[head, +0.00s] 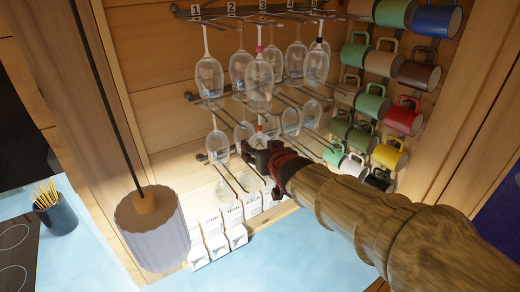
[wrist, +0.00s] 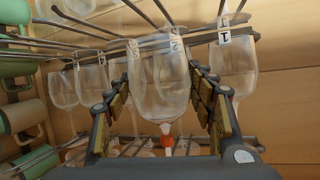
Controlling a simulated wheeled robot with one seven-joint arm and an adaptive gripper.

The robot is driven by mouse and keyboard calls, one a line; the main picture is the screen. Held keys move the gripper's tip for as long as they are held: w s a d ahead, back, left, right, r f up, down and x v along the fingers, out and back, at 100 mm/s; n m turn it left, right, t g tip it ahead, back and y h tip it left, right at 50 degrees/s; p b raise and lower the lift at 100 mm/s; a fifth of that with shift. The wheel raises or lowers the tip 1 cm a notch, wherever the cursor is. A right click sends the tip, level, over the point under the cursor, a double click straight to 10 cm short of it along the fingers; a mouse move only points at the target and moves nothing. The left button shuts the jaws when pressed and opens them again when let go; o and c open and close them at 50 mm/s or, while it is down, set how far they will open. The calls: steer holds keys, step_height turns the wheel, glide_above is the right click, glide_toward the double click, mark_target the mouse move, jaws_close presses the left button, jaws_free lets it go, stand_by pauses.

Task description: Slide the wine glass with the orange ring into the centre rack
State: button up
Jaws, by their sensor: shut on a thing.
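The wine glass with the orange ring (wrist: 163,85) is between the fingers of my gripper (wrist: 162,105), with the orange ring low in the wrist view on its stem. In the head view, the glass (head: 259,140) hangs bowl down, just past my gripper (head: 262,157), partly hidden by it. My gripper is shut on this glass. The centre rack is among the metal rods below the upper row; glasses and my arm hide part of it, so I cannot tell whether the glass's foot is between its rods.
Other glasses hang close by, including one with a pink ring (head: 259,80) and one with a black ring (head: 316,65). Mugs (head: 403,118) hang at the right. White boxes (head: 212,232) stand below. A pendant lamp (head: 152,230) hangs at the left.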

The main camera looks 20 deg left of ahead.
steer(key=o, duration=1)
steer(key=shift+c, duration=0.2)
steer(key=shift+o, duration=0.2)
steer(key=p+v, duration=0.2)
steer(key=v, duration=0.5)
stand_by(4.4)
steer(key=v, duration=1.2)
